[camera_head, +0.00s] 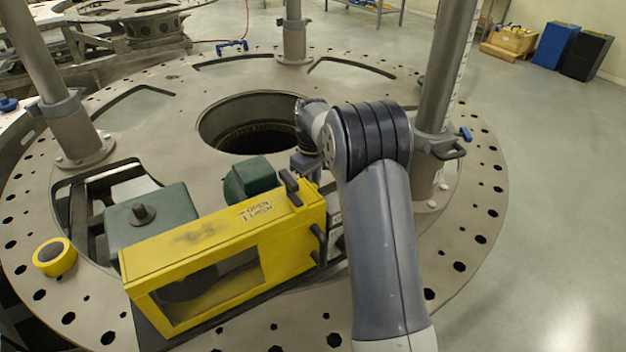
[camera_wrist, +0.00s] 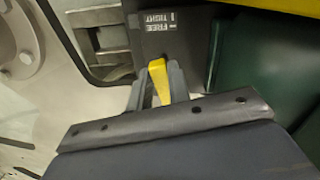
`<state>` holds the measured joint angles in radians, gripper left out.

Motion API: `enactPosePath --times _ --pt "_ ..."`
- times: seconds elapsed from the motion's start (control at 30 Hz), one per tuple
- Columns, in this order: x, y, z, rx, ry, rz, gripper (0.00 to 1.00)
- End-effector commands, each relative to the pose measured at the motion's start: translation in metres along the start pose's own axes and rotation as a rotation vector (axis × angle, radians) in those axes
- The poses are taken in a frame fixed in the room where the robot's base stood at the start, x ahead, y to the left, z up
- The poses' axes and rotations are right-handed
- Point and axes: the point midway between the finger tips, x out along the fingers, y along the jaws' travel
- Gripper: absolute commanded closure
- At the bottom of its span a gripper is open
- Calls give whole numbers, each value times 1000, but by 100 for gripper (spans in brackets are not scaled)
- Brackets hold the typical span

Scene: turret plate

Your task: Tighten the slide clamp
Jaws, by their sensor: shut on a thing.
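The slide clamp shows as a yellow lever (camera_wrist: 158,74) in the wrist view, beside a dark plate with a label (camera_wrist: 158,34) reading FREE and TIGHT. My gripper (camera_wrist: 159,88) is shut on this lever, with a grey finger on each side of it. The lever's base and pivot are hidden, so I cannot tell its setting. In the head view my wrist reaches down behind the yellow housing (camera_head: 212,238), and the lever and fingertips are hidden there.
The yellow guard with black handles stands close to my arm. Green machine bodies (camera_head: 152,216) sit behind it. Upright posts (camera_head: 436,75) rise from the round turret plate (camera_head: 478,228). A round central opening (camera_head: 250,112) lies beyond. A yellow tape roll (camera_head: 62,262) lies at left.

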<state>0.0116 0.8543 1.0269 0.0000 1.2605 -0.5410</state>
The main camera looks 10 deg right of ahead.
Motion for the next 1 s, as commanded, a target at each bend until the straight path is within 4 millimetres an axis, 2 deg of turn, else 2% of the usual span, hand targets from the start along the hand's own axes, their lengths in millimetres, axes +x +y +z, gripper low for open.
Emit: enactPosePath --times 0.4,0.97,1.0 --pt "0 -4 0 200 0 1 100" --pt "0 -4 -1 233 1 0 100" --pt "0 -4 -1 232 1 0 80"
